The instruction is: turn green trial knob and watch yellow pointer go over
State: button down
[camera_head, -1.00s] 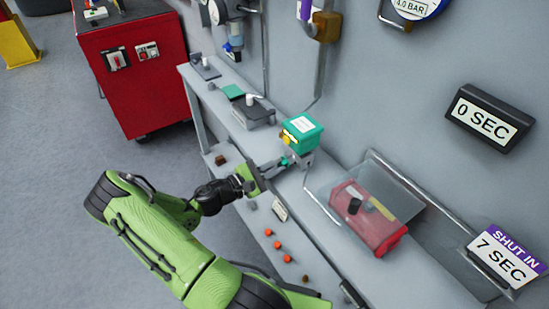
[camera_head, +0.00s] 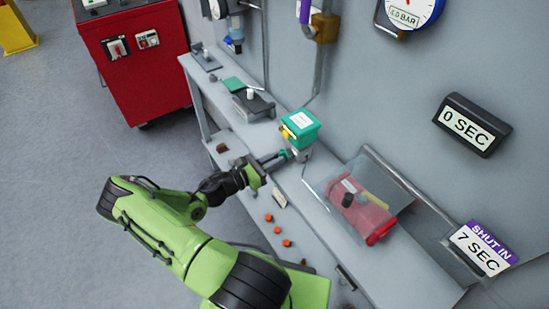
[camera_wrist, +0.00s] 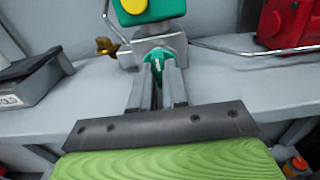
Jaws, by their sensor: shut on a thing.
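The green trial knob (camera_wrist: 158,58) sits low on the front of a grey metal valve body (camera_wrist: 160,44), under a teal-green actuator box (camera_head: 301,124). My gripper (camera_wrist: 157,76) is shut on the knob, with a finger on each side; the fingers hide part of it. In the head view my gripper (camera_head: 285,155) reaches the same knob from the left, over the bench. The yellow pointer (camera_head: 287,133) is on the near left face of the box. In the wrist view it is a round yellow disc (camera_wrist: 131,5), cut by the top edge, so its angle is unclear.
A red box (camera_head: 359,210) under a clear cover stands right of the actuator on the grey bench (camera_head: 400,268). A grey block (camera_head: 253,104) is behind left. Wall displays read 0 SEC (camera_head: 470,124) and SHUT IN 7 SEC (camera_head: 480,249). Several orange buttons line the lower shelf.

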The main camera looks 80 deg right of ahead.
jog(key=shift+f, duration=0.15)
jog(key=c, duration=1.4)
grip_release()
jog(key=v, duration=1.6)
jog(key=shift+d+b, duration=0.1)
jog(key=shift+b, duration=0.25)
